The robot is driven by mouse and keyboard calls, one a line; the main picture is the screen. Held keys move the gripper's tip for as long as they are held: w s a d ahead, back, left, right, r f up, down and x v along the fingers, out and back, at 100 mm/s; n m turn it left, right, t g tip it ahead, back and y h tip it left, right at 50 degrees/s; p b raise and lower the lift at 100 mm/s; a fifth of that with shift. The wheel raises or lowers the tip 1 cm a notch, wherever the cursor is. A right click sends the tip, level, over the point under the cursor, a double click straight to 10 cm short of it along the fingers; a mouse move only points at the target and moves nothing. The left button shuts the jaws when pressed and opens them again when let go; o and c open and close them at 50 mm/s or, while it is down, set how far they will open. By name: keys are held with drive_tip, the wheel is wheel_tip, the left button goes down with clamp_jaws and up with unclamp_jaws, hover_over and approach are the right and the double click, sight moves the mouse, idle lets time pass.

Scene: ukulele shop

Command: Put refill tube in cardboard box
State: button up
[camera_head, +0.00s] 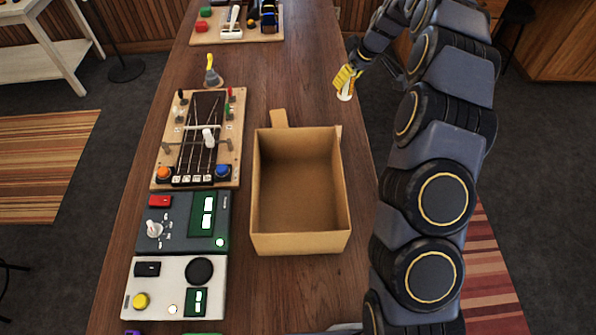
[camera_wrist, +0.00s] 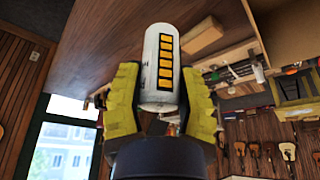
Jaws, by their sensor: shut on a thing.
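The refill tube is a white cylinder with a column of orange-yellow squares on a dark strip. In the wrist view the tube (camera_wrist: 161,68) stands out between the yellow pads of my gripper (camera_wrist: 160,105), which is shut on it. In the head view my gripper (camera_head: 347,78) is near the table's right edge, beyond the box, and the white end of the tube (camera_head: 346,95) points down below it. The open cardboard box (camera_head: 301,244) stands on the table, nearer than my gripper. Its visible inside is empty.
Left of the box are a fretboard panel (camera_head: 233,100), a dark control panel (camera_head: 180,236) and a white control panel (camera_head: 160,300). A small stand with a yellow top (camera_head: 211,72) and another board (camera_head: 235,38) are farther back. The table (camera_head: 290,80) is bare beyond the box.

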drive_tip(key=s+a+n+g+y, duration=0.1)
drive_tip(key=s+a+n, duration=0.35)
drive_tip(key=s, duration=0.65)
drive_tip(key=n+g, duration=0.3)
drive_tip(key=n, duration=0.5)
hover_over(299, 219)
drive_tip(key=shift+m+y, duration=0.25)
drive_tip(key=shift+y, duration=0.15)
wheel_tip(299, 219, down, 15)
drive_tip(key=shift+r, duration=0.15)
drive_tip(key=o, duration=1)
